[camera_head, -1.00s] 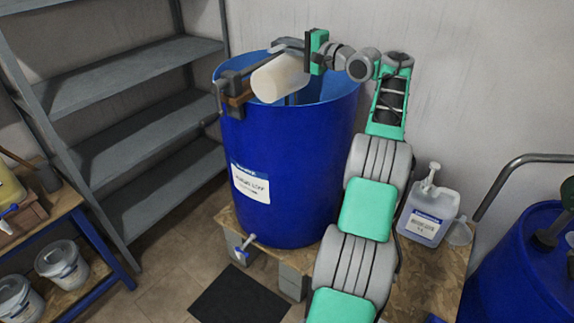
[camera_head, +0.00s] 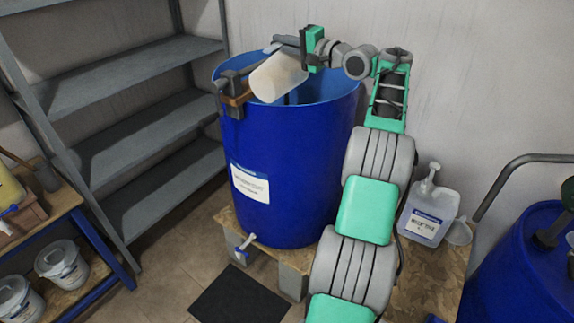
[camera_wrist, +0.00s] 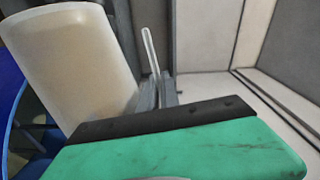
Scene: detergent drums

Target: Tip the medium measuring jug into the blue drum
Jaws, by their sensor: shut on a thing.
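The blue drum (camera_head: 275,175) is open at the top and stands on a wooden platform, with a white label on its front. The measuring jug (camera_head: 278,77) is pale and translucent. It is steeply tilted over the drum's opening, near the rim. My gripper (camera_head: 282,45) is above the opening, shut on the jug. In the wrist view the jug (camera_wrist: 75,65) fills the upper left, with the gripper fingers (camera_wrist: 158,88) at its right side. The jug's contents and any pouring stream cannot be made out.
A grey and brown bracket (camera_head: 236,88) is clamped on the drum's left rim, close to the jug. Grey shelves (camera_head: 140,85) stand at the left. A white pump bottle (camera_head: 428,215) stands right of my arm. Another blue drum (camera_head: 525,265) is at the lower right.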

